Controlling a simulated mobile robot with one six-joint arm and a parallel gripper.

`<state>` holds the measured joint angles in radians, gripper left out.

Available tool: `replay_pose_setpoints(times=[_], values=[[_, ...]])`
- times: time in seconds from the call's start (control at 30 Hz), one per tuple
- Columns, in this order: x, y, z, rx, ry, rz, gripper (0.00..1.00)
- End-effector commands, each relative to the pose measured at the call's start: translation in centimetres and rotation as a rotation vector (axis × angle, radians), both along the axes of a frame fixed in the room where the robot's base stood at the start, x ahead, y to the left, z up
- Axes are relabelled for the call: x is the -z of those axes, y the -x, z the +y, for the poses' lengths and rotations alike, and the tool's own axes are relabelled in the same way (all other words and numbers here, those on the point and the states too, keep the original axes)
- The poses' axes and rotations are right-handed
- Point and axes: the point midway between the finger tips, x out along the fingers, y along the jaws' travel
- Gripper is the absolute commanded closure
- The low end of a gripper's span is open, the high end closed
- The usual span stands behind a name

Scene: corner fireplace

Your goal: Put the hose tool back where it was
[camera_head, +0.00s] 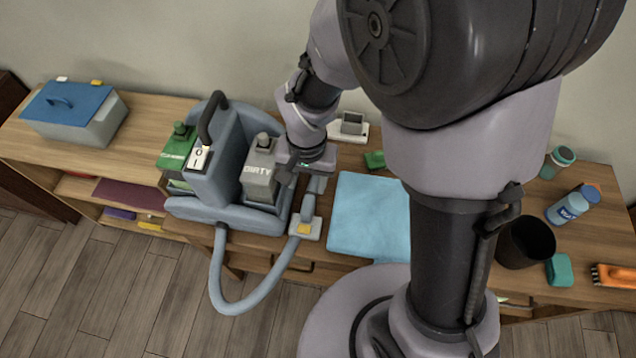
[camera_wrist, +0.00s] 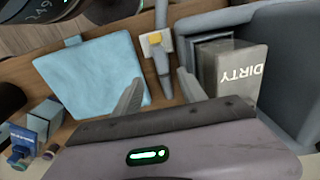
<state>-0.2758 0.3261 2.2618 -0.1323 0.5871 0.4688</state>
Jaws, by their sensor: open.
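The grey hose tool (camera_head: 309,205) is beside the cleaning machine (camera_head: 215,165), with a white piece bearing a yellow part (camera_head: 304,229) at its front end. The blue-grey hose (camera_head: 232,306) loops from the machine down past the table edge and up to the tool. My gripper (camera_head: 307,170) is over the tool's rear end. In the wrist view my gripper (camera_wrist: 159,90) is open, and the hose tool (camera_wrist: 162,62) shows beyond and between its fingers, apparently not held. The tool's rear end is hidden by my gripper. I cannot tell whether the tool sits in a holder.
The DIRTY tank (camera_head: 261,172) stands close left of my gripper. A light blue cloth (camera_head: 365,215) lies close right. A green piece (camera_head: 375,160) and a white holder (camera_head: 350,128) are behind.

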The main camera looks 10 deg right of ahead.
Motion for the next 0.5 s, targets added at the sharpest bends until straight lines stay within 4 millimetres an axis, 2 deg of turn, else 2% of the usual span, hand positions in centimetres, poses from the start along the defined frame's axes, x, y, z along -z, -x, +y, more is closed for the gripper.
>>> replay_pose_setpoints(times=[0.03, 0.1, 0.2, 0.23, 0.33, 0.4, 0.5], values=[[-3.3, 0.0, -0.8, 0.013, -0.022, -0.053, 0.51], [-8.3, 1.1, -2.3, 0.028, -0.058, -0.131, 0.51], [-14.4, 4.1, -4.3, 0.039, -0.103, -0.249, 0.51], [-15.8, 5.2, -4.7, 0.040, -0.114, -0.284, 0.51], [-19.0, 8.5, -5.6, 0.037, -0.142, -0.383, 0.51], [-20.1, 10.0, -5.8, 0.029, -0.151, -0.432, 0.51], [-20.8, 11.1, -5.9, 0.024, -0.157, -0.466, 0.51]])
